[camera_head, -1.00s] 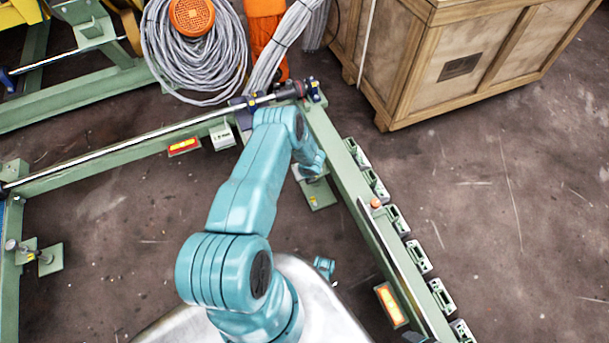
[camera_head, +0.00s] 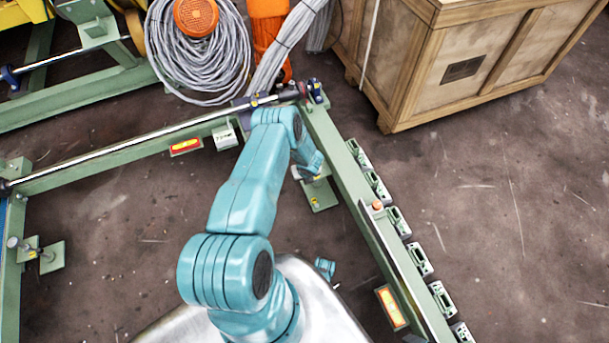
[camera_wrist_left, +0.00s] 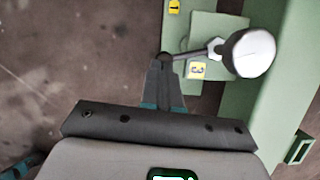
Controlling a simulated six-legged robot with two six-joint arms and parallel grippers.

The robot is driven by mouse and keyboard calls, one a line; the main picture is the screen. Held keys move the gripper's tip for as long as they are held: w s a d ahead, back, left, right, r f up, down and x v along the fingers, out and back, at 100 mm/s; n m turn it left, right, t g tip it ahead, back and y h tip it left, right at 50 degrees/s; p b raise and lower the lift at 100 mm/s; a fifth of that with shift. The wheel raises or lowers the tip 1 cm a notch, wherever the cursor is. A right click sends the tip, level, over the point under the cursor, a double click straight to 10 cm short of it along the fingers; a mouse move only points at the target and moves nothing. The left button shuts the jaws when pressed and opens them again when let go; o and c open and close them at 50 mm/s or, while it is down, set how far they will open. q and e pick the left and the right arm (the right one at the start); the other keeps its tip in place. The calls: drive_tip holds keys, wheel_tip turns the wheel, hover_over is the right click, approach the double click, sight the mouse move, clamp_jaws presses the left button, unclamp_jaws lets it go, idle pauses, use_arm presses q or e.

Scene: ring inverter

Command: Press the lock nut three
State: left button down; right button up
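In the left wrist view a hex nut (camera_wrist_left: 215,47) sits on a thin rod behind a round silver knob (camera_wrist_left: 250,53). A yellow label marked 3 (camera_wrist_left: 197,70) is on the green plate just below the nut. My left gripper (camera_wrist_left: 166,60) points up in that view with its dark fingers together. Its tips are at the left end of the rod, left of the nut; I cannot tell whether they touch it. In the head view my left arm hides these fingers, and the green plate (camera_head: 322,196) shows beside the wrist. My right gripper is not in view.
A green frame rail (camera_head: 350,190) with several small brackets runs to the right of the arm. A silver rod (camera_head: 130,145) lies along the back rail. A wooden crate (camera_head: 450,70) and a cable coil (camera_head: 198,55) stand behind. Another label marked 1 (camera_wrist_left: 174,6) is at the top.

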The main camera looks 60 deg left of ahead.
use_arm(q)
drive_tip(key=shift+s+a+f+m+t, duration=0.15)
drive_tip(key=shift+a+m+t, duration=0.15)
drive_tip(key=shift+a+m, duration=0.55)
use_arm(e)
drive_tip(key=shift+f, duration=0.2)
use_arm(q)
drive_tip(key=shift+a+m+t+h+b, duration=0.35)
drive_tip(key=shift+a+m+b, duration=0.2)
drive_tip(key=shift+m, duration=0.7)
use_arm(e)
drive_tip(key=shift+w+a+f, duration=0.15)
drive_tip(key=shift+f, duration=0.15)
use_arm(q)
drive_tip(key=shift+w+a, duration=0.25)
drive_tip(key=shift+a, duration=0.95)
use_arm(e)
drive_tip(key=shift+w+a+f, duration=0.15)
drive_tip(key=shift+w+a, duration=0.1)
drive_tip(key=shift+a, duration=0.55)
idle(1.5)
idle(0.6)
